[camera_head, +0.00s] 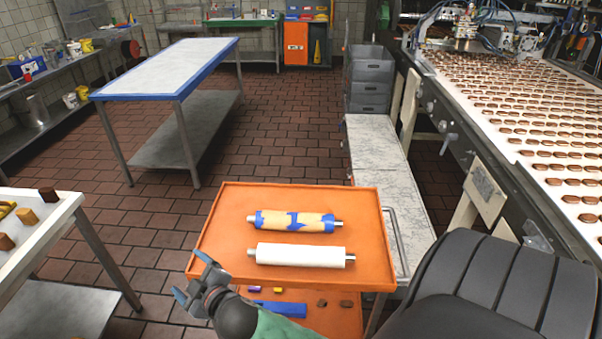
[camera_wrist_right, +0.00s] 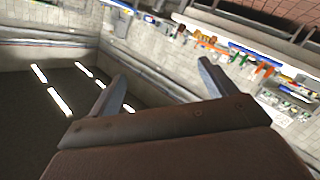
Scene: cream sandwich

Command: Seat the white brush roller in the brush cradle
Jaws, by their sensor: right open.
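The white brush roller (camera_head: 300,254) lies on its side on the orange cart top (camera_head: 225,215), its metal shaft ends pointing left and right. My right gripper (camera_head: 192,277) is open and empty at the cart's front left corner, to the left of the white roller and apart from it. My left gripper is not in view. I cannot make out the brush cradle in either view.
A tan and blue roller (camera_head: 295,221) lies just behind the white one. Several small items and a blue block (camera_head: 280,309) are on the cart's lower shelf. A conveyor (camera_head: 520,120) with rows of brown biscuits runs along the right. A white-topped table (camera_head: 170,68) stands back left.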

